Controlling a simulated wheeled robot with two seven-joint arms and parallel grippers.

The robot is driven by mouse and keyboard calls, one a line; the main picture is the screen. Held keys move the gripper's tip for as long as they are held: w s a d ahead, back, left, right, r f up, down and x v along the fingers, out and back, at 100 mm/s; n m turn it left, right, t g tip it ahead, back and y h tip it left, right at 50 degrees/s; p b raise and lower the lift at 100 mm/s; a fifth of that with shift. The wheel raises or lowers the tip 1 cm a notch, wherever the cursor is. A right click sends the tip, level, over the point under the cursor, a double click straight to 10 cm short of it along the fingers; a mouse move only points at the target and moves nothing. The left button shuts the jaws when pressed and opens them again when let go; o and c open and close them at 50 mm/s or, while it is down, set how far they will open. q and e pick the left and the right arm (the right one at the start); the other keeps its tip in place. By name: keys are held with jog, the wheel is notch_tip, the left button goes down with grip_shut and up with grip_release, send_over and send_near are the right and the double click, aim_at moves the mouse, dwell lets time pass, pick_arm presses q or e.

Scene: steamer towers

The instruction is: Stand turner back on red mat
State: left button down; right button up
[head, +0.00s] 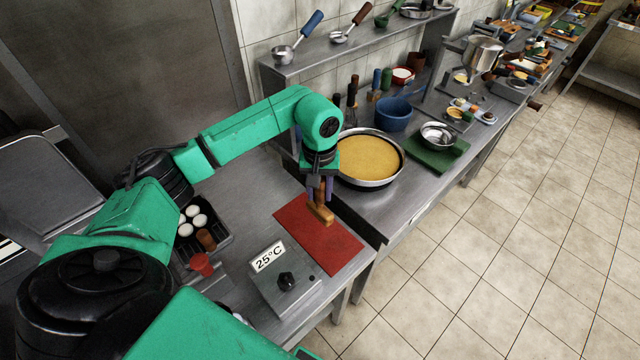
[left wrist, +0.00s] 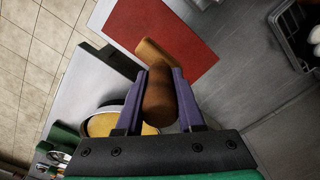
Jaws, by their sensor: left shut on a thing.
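My left gripper (head: 320,187) is shut on the turner, with the purple fingers on both sides of its dark brown handle. The turner (head: 321,214) has a lighter wooden lower end and hangs below the gripper, roughly upright. In the left wrist view, the turner's handle (left wrist: 159,98) sits between the fingers, and the light end shows beyond it. The red mat (head: 306,243) lies flat on the steel counter. In the head view the turner's lower end appears over the mat; I cannot tell whether it touches. The mat also shows in the left wrist view (left wrist: 165,30). My right gripper is not in view.
A box reading 25°C (head: 285,283) stands in front of the mat. A pan with yellow filling (head: 369,184) is close behind the gripper. A dark tray (head: 222,243) with white round pieces is left.

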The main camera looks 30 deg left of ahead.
aim_at(320, 208)
pick_arm(q)
jog(key=shift+r, duration=0.1)
jog(key=f+b, duration=0.2)
jog(key=shift+w+a+f+b, duration=0.1)
jog(key=shift+w+f+b, duration=0.25)
jog(key=shift+f, duration=0.05)
notch_tip(320, 208, down, 3)
jog(key=b, duration=0.3)
jog(key=shift+s, duration=0.15)
jog(key=shift+f, duration=0.3)
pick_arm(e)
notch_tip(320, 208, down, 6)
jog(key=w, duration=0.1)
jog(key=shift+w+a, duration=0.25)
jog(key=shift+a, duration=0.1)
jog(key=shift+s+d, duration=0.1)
pick_arm(q)
jog(key=shift+f+b, duration=0.55)
jog(key=shift+b, duration=0.15)
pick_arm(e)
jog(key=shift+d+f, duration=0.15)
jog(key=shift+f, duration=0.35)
pick_arm(q)
jog(key=shift+c, duration=2.2)
grip_release()
